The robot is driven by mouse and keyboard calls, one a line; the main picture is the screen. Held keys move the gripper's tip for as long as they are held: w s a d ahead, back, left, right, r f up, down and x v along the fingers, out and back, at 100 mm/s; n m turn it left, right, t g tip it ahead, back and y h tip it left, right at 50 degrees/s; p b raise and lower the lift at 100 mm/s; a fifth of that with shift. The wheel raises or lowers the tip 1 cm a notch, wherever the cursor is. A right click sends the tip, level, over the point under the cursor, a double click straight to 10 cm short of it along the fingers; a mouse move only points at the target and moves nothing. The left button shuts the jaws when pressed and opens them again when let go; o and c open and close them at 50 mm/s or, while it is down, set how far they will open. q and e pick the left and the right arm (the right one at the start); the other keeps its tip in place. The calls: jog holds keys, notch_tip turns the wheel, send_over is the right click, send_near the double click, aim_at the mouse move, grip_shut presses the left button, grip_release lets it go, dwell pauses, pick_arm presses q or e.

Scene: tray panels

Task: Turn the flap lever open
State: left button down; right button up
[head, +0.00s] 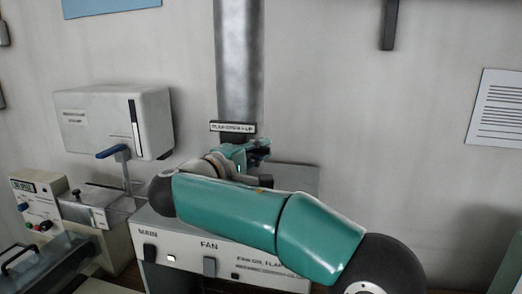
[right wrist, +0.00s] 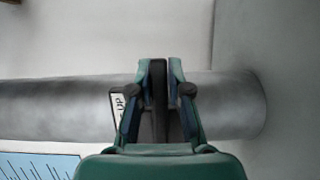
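My right gripper (head: 262,150) is in front of the grey metal duct, just below a small label plate (head: 233,127). In the right wrist view its two fingers (right wrist: 164,75) stand close together over the duct. A dark narrow bar (right wrist: 158,100) shows between them, nearer the left finger; it looks like the flap lever. I cannot tell whether the fingers clamp it. In the head view the lever is hidden behind the gripper and my arm. My left gripper is not in view.
The vertical duct (head: 239,60) rises from a white fan box (head: 209,246) with dark switches, partly covered by my right arm. At left are a white wall box (head: 85,125), a blue-handled lever (head: 112,152) and a control panel (head: 38,205). The wall at right is mostly clear.

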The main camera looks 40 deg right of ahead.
grip_shut()
jog(key=shift+r+n+p, duration=0.35)
jog(key=shift+n+p, duration=0.05)
jog(key=shift+n, duration=0.3)
jog(key=shift+o, duration=1.7)
grip_release()
jog(key=shift+a, duration=0.1)
jog(key=v, duration=0.8)
jog(key=shift+f, duration=0.25)
